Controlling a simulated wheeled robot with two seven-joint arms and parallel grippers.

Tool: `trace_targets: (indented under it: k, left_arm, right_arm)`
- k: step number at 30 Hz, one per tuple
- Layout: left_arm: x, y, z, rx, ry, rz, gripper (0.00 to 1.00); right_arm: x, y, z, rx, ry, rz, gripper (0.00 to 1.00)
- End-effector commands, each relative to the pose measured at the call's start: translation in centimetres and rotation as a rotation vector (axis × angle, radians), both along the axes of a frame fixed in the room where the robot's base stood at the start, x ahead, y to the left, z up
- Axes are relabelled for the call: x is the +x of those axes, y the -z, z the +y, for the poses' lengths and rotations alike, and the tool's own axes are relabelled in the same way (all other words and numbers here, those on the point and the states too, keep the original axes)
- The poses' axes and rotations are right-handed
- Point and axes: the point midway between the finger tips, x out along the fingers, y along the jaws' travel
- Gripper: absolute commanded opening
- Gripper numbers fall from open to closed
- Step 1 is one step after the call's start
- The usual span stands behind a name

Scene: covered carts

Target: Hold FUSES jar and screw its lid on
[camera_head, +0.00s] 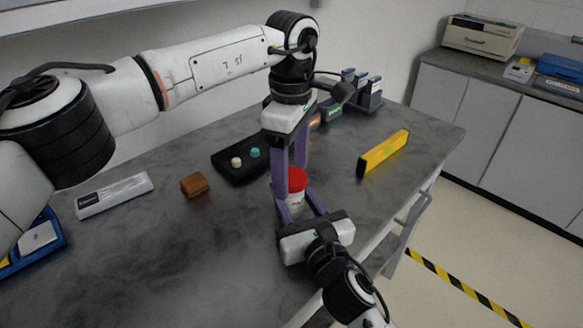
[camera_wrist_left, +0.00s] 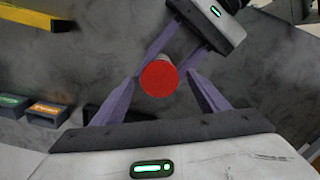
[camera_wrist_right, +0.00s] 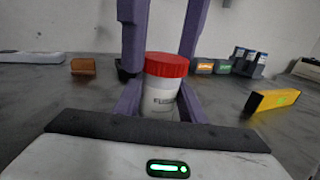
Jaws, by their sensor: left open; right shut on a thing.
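My right gripper (camera_head: 295,206) is shut on the jar's body from the near side. My left gripper (camera_head: 290,174) points down from above with its fingers open, one on either side of the lid. I cannot see the left fingers touching the lid.
A black tray (camera_head: 228,171) with small round pieces lies behind and left of the jar. A brown block (camera_head: 194,185) and a grey-white case (camera_head: 114,194) lie farther left. A yellow bar-shaped object (camera_head: 383,152) stands to the right. Dark holders (camera_head: 367,92) stand at the back.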

Motion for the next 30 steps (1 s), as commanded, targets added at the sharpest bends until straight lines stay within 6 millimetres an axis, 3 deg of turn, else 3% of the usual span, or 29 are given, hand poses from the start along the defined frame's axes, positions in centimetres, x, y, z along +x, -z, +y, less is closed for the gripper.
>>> trace_targets:
  k: [16, 21, 30]
  left_arm:
    - [0.0, -10.1, -0.1, -0.001, -0.001, -0.003, 0.68]
    - [0.0, -11.5, -0.1, -0.001, 0.000, -0.001, 0.68]
    - [-0.1, -11.8, 0.0, -0.001, 0.002, 0.000, 0.68]
  right_arm:
    - [0.0, 0.1, 0.0, -0.002, 0.001, 0.002, 0.00]
    - [0.0, 0.1, 0.0, -0.002, 0.001, 0.002, 0.00]
    - [0.0, 0.1, 0.0, -0.001, 0.000, 0.002, 0.00]
